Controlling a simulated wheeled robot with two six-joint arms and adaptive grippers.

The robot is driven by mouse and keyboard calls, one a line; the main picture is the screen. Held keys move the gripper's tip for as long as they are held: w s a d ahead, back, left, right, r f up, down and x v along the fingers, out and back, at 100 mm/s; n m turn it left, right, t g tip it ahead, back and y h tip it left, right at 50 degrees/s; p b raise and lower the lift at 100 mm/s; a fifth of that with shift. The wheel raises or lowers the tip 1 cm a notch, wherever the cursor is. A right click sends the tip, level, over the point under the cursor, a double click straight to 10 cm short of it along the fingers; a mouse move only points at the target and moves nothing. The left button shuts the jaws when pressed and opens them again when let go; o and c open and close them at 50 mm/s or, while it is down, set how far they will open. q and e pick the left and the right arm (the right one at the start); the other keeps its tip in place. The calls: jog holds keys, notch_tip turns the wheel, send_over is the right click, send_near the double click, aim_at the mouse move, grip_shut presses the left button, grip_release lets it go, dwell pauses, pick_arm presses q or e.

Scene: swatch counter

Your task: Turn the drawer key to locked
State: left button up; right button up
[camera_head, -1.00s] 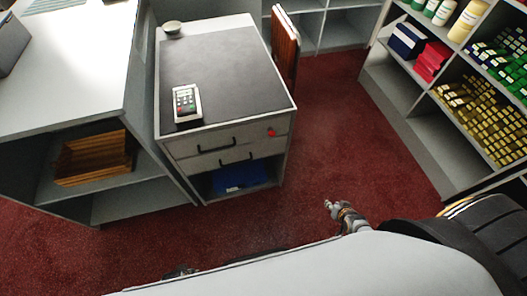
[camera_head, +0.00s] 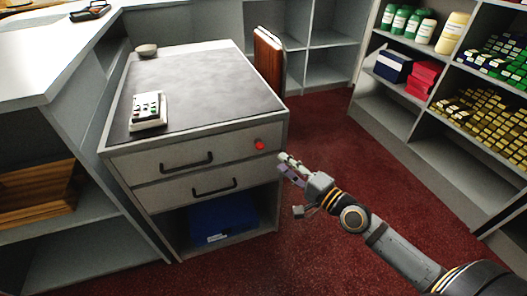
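The drawer key is a small red piece (camera_head: 259,145) on the right end of the top drawer front (camera_head: 190,158). Its exact turn angle is too small to tell. My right gripper (camera_head: 284,164) is just right of and a little below the key, in front of the cabinet's right edge, with its fingers pointing at the cabinet. It appears apart from the key. Its fingers look parted, with nothing seen between them. My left gripper is not in view.
The drawer cabinet (camera_head: 210,85) carries a card terminal (camera_head: 148,110) and a small bowl (camera_head: 146,50). A blue box (camera_head: 222,218) sits in its open bottom. Brown boards (camera_head: 268,60) stand behind its right side. Red carpet (camera_head: 330,130) is free between cabinet and right shelves (camera_head: 400,130).

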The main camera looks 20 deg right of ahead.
jog(key=x, duration=0.9)
jog(key=shift+w+a, duration=0.2)
jog(key=shift+w, duration=0.1)
grip_shut()
